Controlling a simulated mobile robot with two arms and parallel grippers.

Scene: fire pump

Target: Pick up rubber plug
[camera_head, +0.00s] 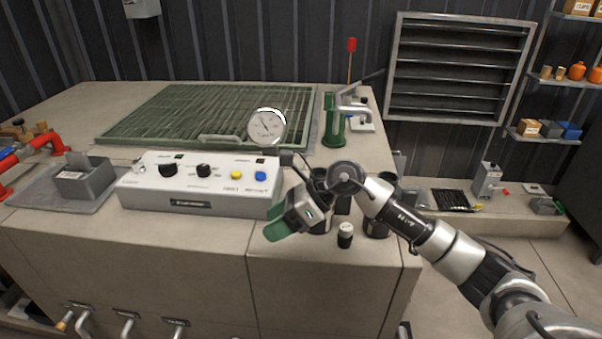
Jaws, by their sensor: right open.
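A small black cylinder (345,236) with a pale band near its top stands upright at the front right of the concrete bench; it looks like the rubber plug, though I cannot be sure. My right gripper (278,230) reaches in from the right and hangs over the front edge of the bench, left of the black cylinder and apart from it. Its green fingers are open, and no object shows between them. My right wrist hides part of the bench behind it. My left gripper is not in view.
A white control box (198,186) with knobs and buttons stands just left of my gripper. A pressure gauge (266,127) and a green hand pump (335,125) stand behind. A dark cup (376,228) stands right of the cylinder. A green grate (205,113) covers the rear bench.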

